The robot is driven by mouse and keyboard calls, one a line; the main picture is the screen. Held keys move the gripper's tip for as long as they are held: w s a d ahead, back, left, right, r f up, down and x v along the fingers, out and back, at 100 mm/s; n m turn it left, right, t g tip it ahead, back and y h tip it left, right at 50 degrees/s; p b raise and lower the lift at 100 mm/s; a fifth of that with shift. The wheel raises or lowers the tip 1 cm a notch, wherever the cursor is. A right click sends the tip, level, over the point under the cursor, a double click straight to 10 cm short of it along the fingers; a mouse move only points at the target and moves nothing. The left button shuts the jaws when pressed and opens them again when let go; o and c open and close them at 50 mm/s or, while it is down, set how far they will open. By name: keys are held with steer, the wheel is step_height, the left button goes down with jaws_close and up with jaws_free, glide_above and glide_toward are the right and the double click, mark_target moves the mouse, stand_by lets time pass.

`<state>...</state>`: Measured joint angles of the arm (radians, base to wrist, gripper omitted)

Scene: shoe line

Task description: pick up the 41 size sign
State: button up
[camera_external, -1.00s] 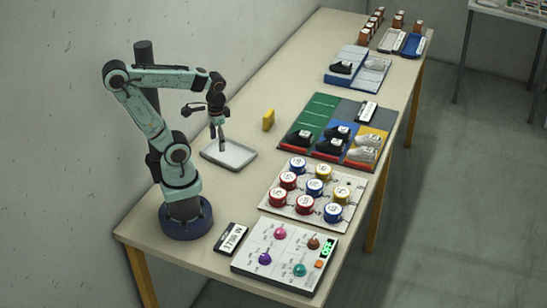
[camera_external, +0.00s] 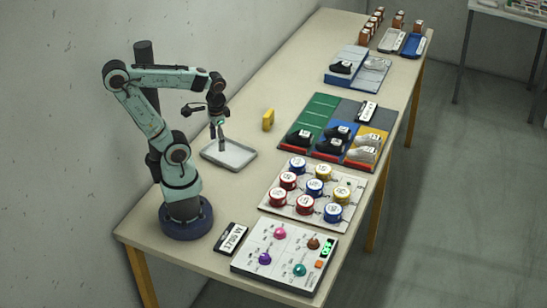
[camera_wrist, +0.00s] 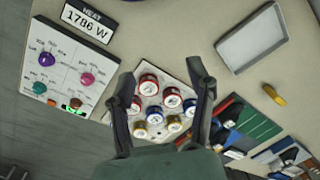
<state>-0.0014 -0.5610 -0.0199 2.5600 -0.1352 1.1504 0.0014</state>
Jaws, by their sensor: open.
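I cannot make out the number 41 on anything; the small print is too fine to read. Red, blue and yellow round pieces with white labelled tops (camera_external: 316,187) stand on a pale board (camera_external: 270,203), also seen between my fingers in the wrist view (camera_wrist: 149,89). A black-framed white sign (camera_external: 368,111) lies on the grey part of the coloured mat. My gripper (camera_external: 222,146) hangs above the shallow grey tray (camera_external: 250,155), pointing down. In the wrist view my gripper (camera_wrist: 160,72) has its fingers spread wide with nothing between them.
A panel with coloured knobs (camera_external: 250,264) and a number plate (camera_external: 231,238) lie near the front. A yellow block (camera_external: 268,120) stands beyond the tray. Black and white shoes (camera_external: 299,139) sit on the mat. The table's left side is mostly clear.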

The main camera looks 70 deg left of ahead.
steer(key=w+a+r+t, duration=0.1)
steer(key=w+r+t, duration=0.25)
steer(key=w, duration=0.45)
steer(key=w+a+r+t, duration=0.1)
steer(key=w+r+t, duration=0.1)
steer(key=w+r, duration=0.45)
steer(key=w+a+f+n+t+y, duration=0.1)
steer(key=w+a+f+n, duration=0.1)
steer(key=w+a, duration=0.6)
steer(key=w+a+f+n+t+y, duration=0.1)
steer(key=w+a+n, duration=0.1)
steer(key=w+a, duration=0.65)
steer(key=n+g, duration=0.4)
glide_above(268, 113)
steer(key=s+d, duration=0.1)
steer(key=d, duration=0.1)
step_height(268, 113, down, 22)
steer(key=shift+s+a+f, duration=0.1)
steer(key=shift+s+a, duration=0.05)
steer(key=shift+a+f, duration=0.2)
steer(key=shift+a, duration=0.05)
steer(key=shift+y, duration=0.3)
steer(key=x, duration=0.5)
steer(key=shift+f, duration=0.4)
jaws_close()
